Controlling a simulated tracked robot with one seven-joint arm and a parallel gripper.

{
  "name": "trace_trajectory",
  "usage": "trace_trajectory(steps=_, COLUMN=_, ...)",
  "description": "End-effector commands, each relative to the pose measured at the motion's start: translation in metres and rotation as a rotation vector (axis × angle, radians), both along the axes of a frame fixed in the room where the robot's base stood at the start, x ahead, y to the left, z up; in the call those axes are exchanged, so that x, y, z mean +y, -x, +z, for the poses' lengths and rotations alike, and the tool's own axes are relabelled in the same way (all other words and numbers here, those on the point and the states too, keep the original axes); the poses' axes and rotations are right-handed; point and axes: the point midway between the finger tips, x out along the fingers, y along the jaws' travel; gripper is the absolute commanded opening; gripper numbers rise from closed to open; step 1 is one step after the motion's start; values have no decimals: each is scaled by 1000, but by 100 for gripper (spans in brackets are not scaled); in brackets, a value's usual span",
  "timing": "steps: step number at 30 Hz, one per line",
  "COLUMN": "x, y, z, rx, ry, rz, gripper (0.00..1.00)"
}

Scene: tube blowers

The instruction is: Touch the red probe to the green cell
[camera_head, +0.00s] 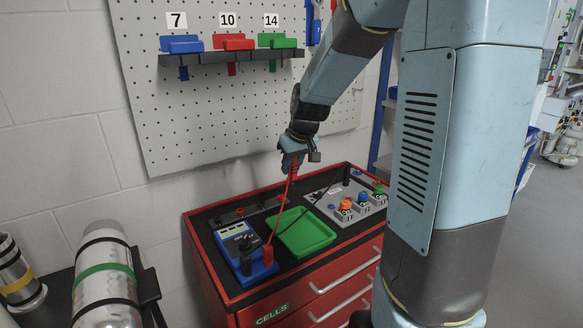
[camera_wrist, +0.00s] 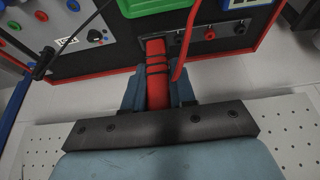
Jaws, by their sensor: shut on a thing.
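My gripper (camera_head: 292,158) is shut on the red probe (camera_head: 293,171), which hangs in the air above the back of the cabinet top. In the wrist view the red probe (camera_wrist: 157,75) lies between my blue fingers (camera_wrist: 158,95), with its red lead beside it. A green cell (camera_head: 379,189) stands on the grey panel (camera_head: 335,206) at the right, partly hidden by my arm. The red probe is apart from the cells. Its tip is not clearly visible.
A blue meter (camera_head: 238,238) with plugged leads sits on the cabinet's left. A green tray (camera_head: 303,233) lies mid-top. A black probe (camera_head: 346,173) stands upright behind the panel. A pegboard shelf (camera_head: 230,58) holds coloured bins. Metal cylinders (camera_head: 103,272) stand at the lower left.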

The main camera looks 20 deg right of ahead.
Motion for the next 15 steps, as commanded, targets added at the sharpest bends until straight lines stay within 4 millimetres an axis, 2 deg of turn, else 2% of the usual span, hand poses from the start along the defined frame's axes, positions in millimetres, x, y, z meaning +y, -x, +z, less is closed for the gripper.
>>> trace_trajectory(steps=15, x=0, y=0, z=17, rx=-1, ry=0, rz=0, gripper=0)
